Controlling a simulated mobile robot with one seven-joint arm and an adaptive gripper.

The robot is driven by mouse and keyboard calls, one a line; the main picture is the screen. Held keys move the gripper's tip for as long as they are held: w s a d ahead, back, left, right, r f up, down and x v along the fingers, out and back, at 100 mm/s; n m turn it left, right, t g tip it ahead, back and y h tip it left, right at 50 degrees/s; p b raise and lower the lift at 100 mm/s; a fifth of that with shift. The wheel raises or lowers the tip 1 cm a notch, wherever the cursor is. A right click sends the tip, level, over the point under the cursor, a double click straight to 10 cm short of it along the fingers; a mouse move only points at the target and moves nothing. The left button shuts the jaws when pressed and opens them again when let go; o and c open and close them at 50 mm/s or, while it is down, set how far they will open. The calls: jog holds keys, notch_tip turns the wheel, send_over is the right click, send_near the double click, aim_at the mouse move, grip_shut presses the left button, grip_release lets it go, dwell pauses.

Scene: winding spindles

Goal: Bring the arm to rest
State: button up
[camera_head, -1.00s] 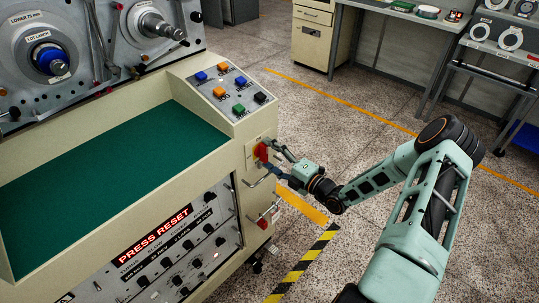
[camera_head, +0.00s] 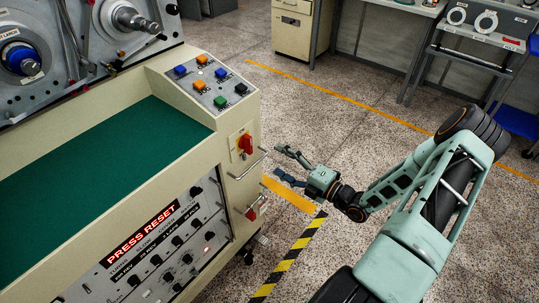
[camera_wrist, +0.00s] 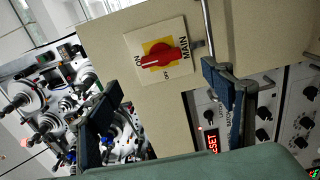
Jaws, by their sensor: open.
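My gripper (camera_head: 284,167) is open and empty in the head view, in the air to the right of the cream machine (camera_head: 190,120). Its two fingers also show spread apart in the wrist view (camera_wrist: 160,105). The red rotary main switch (camera_head: 245,144) on its yellow plate is on the machine's end face, a short gap left of my fingers. In the wrist view the switch (camera_wrist: 160,56) lies beyond the fingers, its label reading MAIN, ON and OFF. My arm is bent, reaching from the lower right.
Metal handles (camera_head: 247,165) stick out from the machine's end below the switch. The lit display (camera_head: 142,233) reads PRESS RESET. A button panel (camera_head: 212,84) is on top. Benches (camera_head: 390,8) stand at the back. The speckled floor right of the machine is open.

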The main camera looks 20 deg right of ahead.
jog(key=shift+s+d, duration=0.2)
jog(key=shift+s, duration=0.1)
